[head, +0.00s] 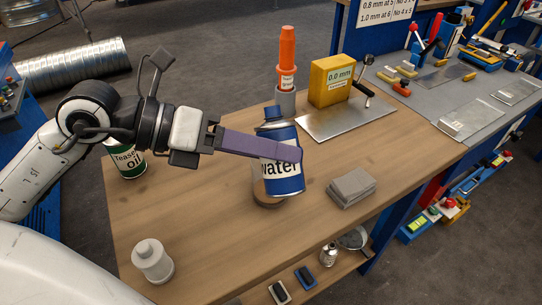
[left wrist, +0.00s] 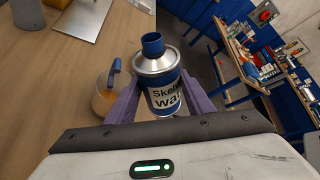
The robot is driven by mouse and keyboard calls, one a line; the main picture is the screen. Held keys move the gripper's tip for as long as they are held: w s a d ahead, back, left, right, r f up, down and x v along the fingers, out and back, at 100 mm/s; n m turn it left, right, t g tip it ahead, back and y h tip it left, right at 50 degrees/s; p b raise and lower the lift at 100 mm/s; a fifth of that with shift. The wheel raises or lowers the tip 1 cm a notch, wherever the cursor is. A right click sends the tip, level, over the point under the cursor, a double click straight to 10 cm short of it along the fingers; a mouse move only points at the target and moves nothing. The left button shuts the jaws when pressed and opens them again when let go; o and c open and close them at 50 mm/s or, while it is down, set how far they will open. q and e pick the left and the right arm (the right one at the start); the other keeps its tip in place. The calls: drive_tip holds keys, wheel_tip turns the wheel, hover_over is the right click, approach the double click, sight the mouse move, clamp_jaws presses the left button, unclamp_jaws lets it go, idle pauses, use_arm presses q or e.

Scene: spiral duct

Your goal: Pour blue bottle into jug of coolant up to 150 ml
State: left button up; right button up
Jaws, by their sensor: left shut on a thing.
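My left gripper (head: 292,153) is shut on the blue bottle (head: 284,175), which has a metal shoulder, a blue neck and a label reading "water". The bottle is above the table, slightly tilted, neck up. In the left wrist view the bottle (left wrist: 158,80) sits between the purple fingers. The jug (head: 260,188) stands on the table behind and below the bottle and is mostly hidden by it. In the left wrist view the jug (left wrist: 103,103) shows left of the bottle, with a blue handle. Its liquid level cannot be read. No stream of liquid shows. My right gripper is not in view.
A green oil can (head: 130,163) stands behind my left arm. A grey stack (head: 351,188) lies right of the jug. A yellow gauge block (head: 331,80) and an orange tube (head: 287,55) stand at the back.

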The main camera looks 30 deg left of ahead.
use_arm(q)
drive_tip(key=shift+n+g+h+p, duration=0.3)
drive_tip(key=shift+n+p, duration=0.1)
drive_tip(key=shift+p, duration=0.05)
idle(0.9)
drive_tip(key=shift+s+d+f+n+g+h+p, duration=0.15)
drive_tip(key=shift+f+n+g+h+p, duration=0.15)
drive_tip(key=shift+n+h, duration=0.25)
idle(1.5)
